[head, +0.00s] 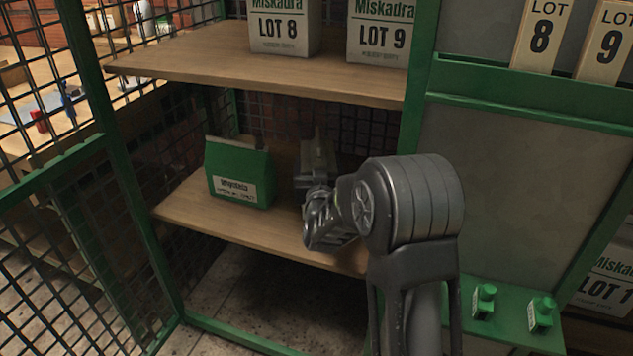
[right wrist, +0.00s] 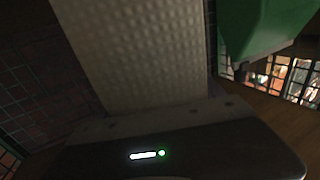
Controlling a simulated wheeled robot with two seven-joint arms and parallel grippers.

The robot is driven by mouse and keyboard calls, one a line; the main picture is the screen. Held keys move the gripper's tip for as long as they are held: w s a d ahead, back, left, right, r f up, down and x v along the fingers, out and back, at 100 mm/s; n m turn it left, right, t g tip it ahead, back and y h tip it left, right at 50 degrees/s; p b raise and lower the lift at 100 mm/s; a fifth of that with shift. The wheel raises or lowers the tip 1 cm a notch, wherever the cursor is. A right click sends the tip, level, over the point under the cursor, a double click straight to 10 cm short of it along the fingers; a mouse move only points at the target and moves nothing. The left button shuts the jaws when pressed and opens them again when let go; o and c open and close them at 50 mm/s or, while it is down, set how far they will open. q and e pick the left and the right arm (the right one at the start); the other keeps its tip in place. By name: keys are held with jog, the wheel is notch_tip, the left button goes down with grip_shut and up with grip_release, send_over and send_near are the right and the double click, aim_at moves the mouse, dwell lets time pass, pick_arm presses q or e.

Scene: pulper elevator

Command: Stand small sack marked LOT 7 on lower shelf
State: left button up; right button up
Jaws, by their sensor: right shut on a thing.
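My right gripper (head: 318,178) reaches into the bay over the lower shelf (head: 270,228). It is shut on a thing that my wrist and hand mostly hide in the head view. My left gripper is out of view.
A green labelled packet (head: 238,172) stands left on the lower shelf, close to the hand. The upper shelf (head: 200,50) above holds the LOT 8 (head: 283,28) and LOT 9 (head: 380,35) sacks. A green post (head: 415,90) bounds the right; mesh (head: 60,240) bounds the left.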

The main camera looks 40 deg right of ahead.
jog(key=shift+r, duration=0.15)
jog(key=shift+f+b, duration=0.8)
jog(key=shift+f, duration=1.1)
jog(key=o, duration=2.1)
jog(key=shift+f, duration=0.1)
jog(key=shift+s+a, duration=0.3)
jog(key=shift+s, duration=0.15)
jog(key=p+v, duration=0.3)
jog(key=v, duration=0.8)
